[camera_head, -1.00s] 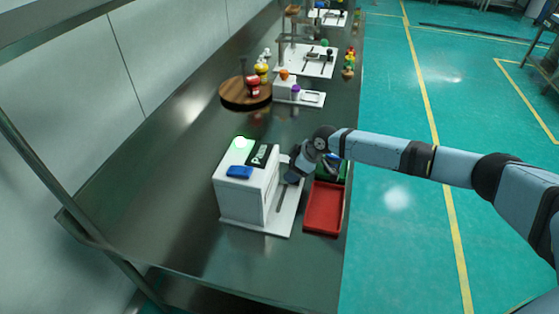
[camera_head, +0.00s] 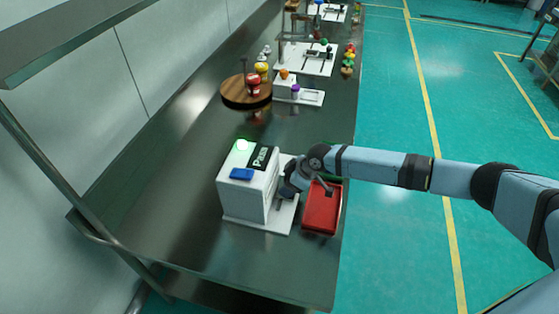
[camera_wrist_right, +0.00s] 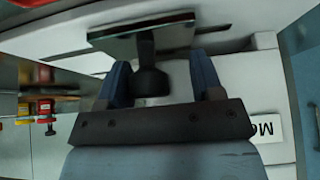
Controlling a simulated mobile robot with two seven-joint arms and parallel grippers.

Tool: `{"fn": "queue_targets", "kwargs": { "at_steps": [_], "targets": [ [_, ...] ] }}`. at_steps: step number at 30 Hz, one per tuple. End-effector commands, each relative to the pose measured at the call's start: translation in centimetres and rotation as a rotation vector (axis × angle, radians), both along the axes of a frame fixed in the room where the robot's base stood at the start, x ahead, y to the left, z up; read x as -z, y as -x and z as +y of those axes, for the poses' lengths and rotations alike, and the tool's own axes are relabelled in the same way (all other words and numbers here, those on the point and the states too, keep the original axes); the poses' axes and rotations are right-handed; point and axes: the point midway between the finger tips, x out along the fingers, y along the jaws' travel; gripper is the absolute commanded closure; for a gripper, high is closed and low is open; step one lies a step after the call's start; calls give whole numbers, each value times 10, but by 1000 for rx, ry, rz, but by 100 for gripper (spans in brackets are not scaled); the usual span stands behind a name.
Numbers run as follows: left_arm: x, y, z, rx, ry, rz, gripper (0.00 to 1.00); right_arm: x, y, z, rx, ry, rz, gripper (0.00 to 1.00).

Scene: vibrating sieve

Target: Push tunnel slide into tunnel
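The white machine box (camera_head: 246,195) stands on a white base plate on the bench, with a lit green light, a black "Pass" label and a blue part on top. My right gripper (camera_head: 285,190) is low against the right side of the box, over the base. In the right wrist view my right gripper (camera_wrist_right: 162,80) has its two blue fingers apart on either side of a black knob (camera_wrist_right: 151,78). The knob joins a flat grey plate (camera_wrist_right: 145,34), apparently the tunnel slide. A gap shows between knob and right finger. The tunnel opening is hidden. My left gripper is not in view.
A red tray (camera_head: 321,212) lies right of the box near the bench edge, under my right forearm. A round wooden board (camera_head: 236,92) and other small stations stand farther back. The bench left of the box is clear.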

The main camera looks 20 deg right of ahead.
Motion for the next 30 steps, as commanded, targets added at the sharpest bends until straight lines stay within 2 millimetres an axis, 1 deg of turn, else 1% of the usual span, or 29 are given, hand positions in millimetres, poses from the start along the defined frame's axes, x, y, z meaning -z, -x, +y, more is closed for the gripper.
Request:
{"fn": "queue_targets", "kwargs": {
  "at_steps": [1, 8, 15, 28, 29, 30],
  "targets": [
    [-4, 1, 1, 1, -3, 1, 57, -2, 3, 3, -2, -1, 1, 40],
    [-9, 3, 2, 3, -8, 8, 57, -2, 14, 12, -2, -2, 0, 40],
    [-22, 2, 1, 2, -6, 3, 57, -1, 24, 19, -1, -1, 1, 40],
    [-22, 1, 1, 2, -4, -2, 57, 0, 24, 18, 0, -1, -1, 40],
    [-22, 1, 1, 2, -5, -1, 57, 0, 24, 18, 0, -1, -1, 34],
    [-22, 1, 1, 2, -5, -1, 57, 0, 24, 18, 0, -1, -1, 24]
  ]
}}
